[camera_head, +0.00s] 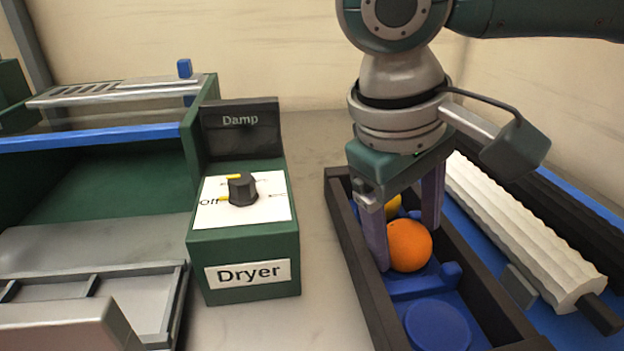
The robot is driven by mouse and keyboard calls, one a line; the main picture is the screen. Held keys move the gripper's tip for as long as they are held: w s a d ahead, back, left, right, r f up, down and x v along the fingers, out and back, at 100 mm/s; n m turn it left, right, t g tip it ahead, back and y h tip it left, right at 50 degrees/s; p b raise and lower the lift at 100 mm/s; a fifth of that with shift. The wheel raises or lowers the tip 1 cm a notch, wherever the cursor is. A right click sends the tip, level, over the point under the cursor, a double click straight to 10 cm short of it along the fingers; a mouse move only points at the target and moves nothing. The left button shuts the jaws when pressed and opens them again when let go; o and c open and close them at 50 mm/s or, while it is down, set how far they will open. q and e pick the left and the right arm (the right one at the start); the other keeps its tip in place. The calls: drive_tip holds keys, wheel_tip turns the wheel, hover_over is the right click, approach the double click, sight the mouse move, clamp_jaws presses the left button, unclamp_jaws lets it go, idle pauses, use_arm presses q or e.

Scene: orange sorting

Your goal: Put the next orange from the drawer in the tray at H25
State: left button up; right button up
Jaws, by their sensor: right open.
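An orange (409,245) lies in a long, dark-walled tray (353,257) with a blue inside. Part of a second, yellower fruit (393,206) shows behind it, mostly hidden by my gripper. My right gripper (403,254) points down into the tray, its two purple fingers apart on either side of the orange. I cannot tell whether the fingers touch it. A grey drawer (90,290) with low dividers shows at the lower left; no orange shows in its visible part. My left gripper is not in view.
A green Dryer box (245,250) with a black knob and a "Damp" panel stands left of the tray. A green machine with a blue edge (90,138) is at the left. A white ribbed roller (525,235) lies to the right. A blue disc (437,326) is in the tray's near end.

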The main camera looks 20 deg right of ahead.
drive_tip(key=p+v, duration=0.2)
drive_tip(key=v, duration=0.9)
drive_tip(key=shift+r+p, duration=0.4)
drive_tip(key=shift+w, duration=0.1)
